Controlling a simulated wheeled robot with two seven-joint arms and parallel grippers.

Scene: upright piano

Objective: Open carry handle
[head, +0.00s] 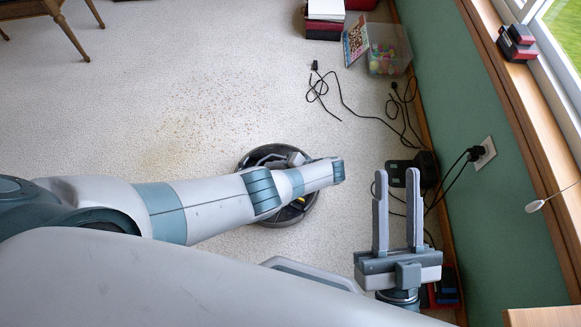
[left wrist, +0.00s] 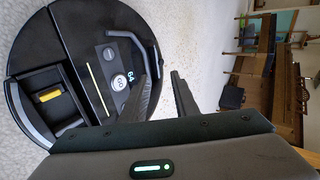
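A round black robot vacuum (head: 262,154) lies on the carpet, partly hidden by my left arm. In the left wrist view the vacuum (left wrist: 88,62) shows a lit display reading 64, a GO button and a recess with a yellow part. A curved grey carry handle (left wrist: 128,38) runs along its edge; I cannot tell whether it is folded or raised. My left gripper (left wrist: 164,64) has its two dark fingers apart beside the handle's end; contact is unclear. In the head view it is mostly hidden by my arm. My right gripper (head: 398,178) is open and empty, right of the vacuum.
Black cables (head: 345,100) trail over the carpet to a wall outlet (head: 484,153). The green wall (head: 450,90) bounds the right.

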